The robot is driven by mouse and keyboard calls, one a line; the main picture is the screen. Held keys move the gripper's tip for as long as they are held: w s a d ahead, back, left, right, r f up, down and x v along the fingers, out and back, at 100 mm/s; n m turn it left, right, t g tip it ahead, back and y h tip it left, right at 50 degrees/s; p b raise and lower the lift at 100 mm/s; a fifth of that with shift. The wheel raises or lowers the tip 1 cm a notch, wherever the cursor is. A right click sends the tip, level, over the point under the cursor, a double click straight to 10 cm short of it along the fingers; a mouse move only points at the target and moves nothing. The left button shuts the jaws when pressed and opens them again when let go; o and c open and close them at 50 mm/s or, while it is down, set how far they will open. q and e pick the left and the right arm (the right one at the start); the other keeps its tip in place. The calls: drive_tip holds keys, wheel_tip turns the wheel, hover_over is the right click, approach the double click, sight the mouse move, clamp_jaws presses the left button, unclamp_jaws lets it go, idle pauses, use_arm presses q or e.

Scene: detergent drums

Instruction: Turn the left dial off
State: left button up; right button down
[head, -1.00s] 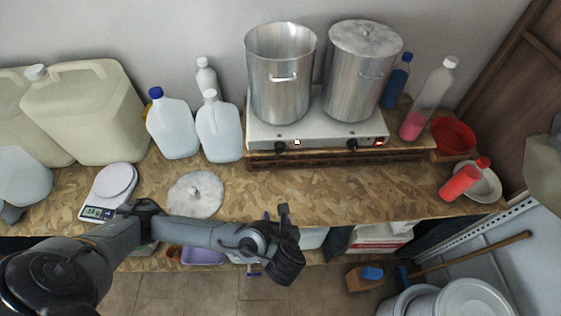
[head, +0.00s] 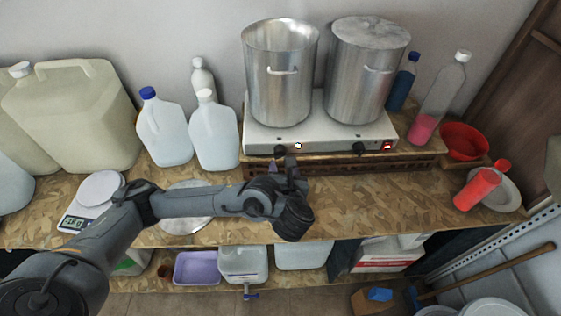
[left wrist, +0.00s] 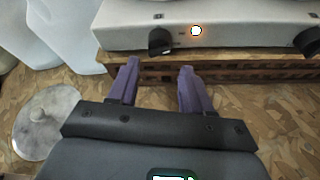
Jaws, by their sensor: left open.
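The two-burner hotplate (head: 320,131) stands on a wooden riser at the back of the bench. Its left dial (head: 281,150) is a black knob on the front face; it also shows in the left wrist view (left wrist: 160,41), with a glowing orange light (left wrist: 196,31) to its right. The right dial (head: 360,149) is near a red-lit switch (head: 387,146). My left gripper (head: 286,163) is just in front of and below the left dial. In the left wrist view its purple fingers (left wrist: 158,84) are apart and empty, short of the dial. My right gripper is not in view.
An open steel pot (head: 281,85) and a lidded pot (head: 362,80) stand on the hotplate. Jugs (head: 214,135) stand to its left, a pot lid (head: 185,222) lies partly behind my left arm. The bench front right of my gripper is clear.

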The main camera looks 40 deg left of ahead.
sight(280, 156)
use_arm(q)
drive_tip(key=shift+b+x, duration=0.55)
drive_tip(key=shift+x, duration=3.05)
drive_tip(key=shift+r, duration=0.2)
drive_tip(key=shift+c, duration=0.3)
drive_tip(key=c, duration=0.7)
